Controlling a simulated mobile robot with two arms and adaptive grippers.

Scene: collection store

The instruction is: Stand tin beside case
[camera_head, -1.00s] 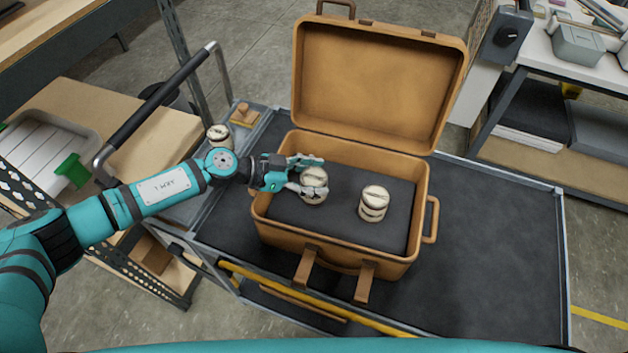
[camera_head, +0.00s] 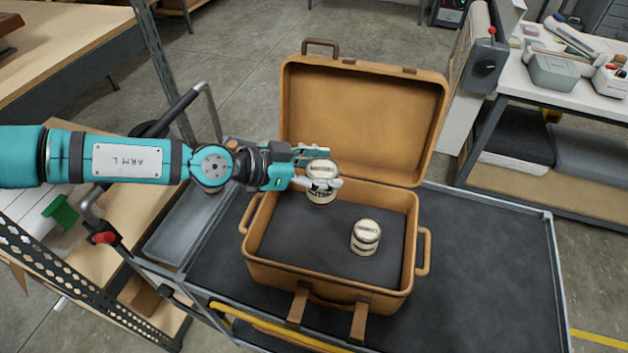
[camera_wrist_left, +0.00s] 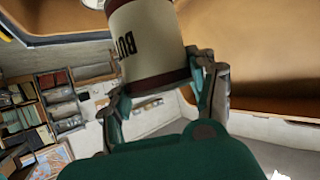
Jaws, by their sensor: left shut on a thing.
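A second cream tin (camera_head: 366,238) stands upright on the dark padding inside the case, to the right of the middle. The case's lid (camera_head: 365,115) stands open at the back. My right gripper is not in view.
The case stands on a dark-topped cart (camera_head: 490,265) with free room to its right. The cart's grey side tray (camera_head: 180,232) is on the left, partly behind my arm. A workbench (camera_head: 570,95) stands at the back right.

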